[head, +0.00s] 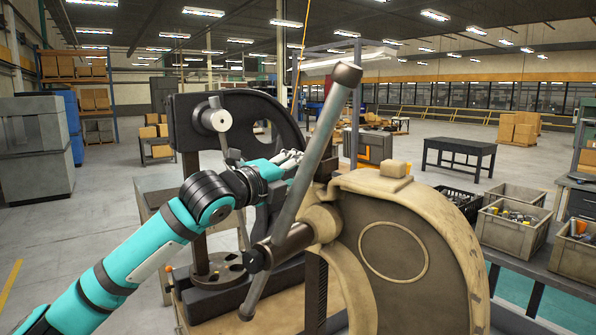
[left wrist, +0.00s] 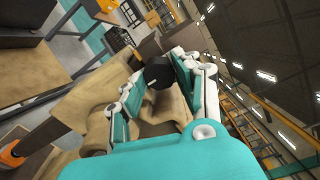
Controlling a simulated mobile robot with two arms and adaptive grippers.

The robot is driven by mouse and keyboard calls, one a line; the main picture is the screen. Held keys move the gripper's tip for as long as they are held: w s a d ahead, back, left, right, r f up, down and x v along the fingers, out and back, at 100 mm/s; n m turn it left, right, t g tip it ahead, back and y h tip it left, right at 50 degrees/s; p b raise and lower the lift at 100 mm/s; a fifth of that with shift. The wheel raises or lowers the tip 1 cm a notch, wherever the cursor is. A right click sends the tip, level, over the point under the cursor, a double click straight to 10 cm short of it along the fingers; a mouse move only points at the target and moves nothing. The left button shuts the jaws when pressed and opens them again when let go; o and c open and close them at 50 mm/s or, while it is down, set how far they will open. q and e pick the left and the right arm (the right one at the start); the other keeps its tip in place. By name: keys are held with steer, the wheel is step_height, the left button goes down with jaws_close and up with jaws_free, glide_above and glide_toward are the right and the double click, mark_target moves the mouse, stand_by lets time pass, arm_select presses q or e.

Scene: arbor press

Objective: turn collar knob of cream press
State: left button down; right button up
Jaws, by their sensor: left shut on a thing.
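The cream press (head: 412,235) stands at the right of the head view, with a long grey lever bar (head: 305,180) slanting across its front. My left arm reaches in from the left, and my left gripper (head: 290,160) is behind the lever bar, beside the top of the press; its fingertips are partly hidden there. In the left wrist view, a black round collar knob (left wrist: 158,74) with a short white mark sits between the two fingers of my left gripper (left wrist: 160,70), which is shut on it. My right gripper is not in view.
A black press (head: 228,112) with its own lever stands behind my left arm. Grey bins (head: 512,232) with small parts stand on a bench at the right. A dark table (head: 458,155) is farther back. Open floor lies at the left.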

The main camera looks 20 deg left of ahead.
arm_select(q)
steer(key=shift+f+m, duration=0.1)
steer(key=shift+m, duration=0.2)
steer(key=c, duration=0.9)
jaws_free()
steer(key=shift+c, duration=0.2)
steer(key=v, duration=1.2)
